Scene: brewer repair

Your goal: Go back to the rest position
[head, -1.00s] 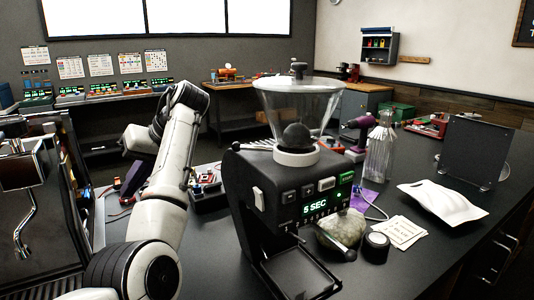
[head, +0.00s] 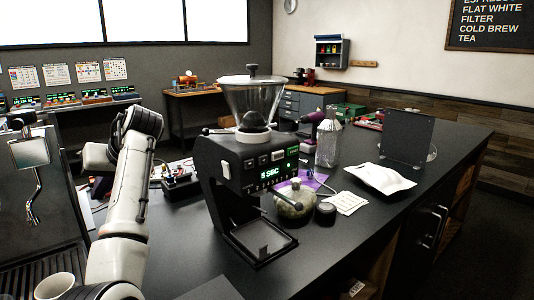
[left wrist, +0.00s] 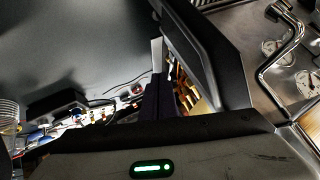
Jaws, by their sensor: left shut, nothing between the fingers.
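My left arm rises from the lower left of the head view and bends over beside the grinder. My left gripper (head: 102,186) hangs at its far end, partly hidden by the arm, close to the espresso machine. In the left wrist view my left gripper's dark fingers (left wrist: 159,92) are together with nothing held. My right gripper is in no view.
The grinder (head: 245,180) with its clear hopper stands right of my left arm. The espresso machine (head: 48,215) is close on the left, with a cup (head: 54,284) at its front.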

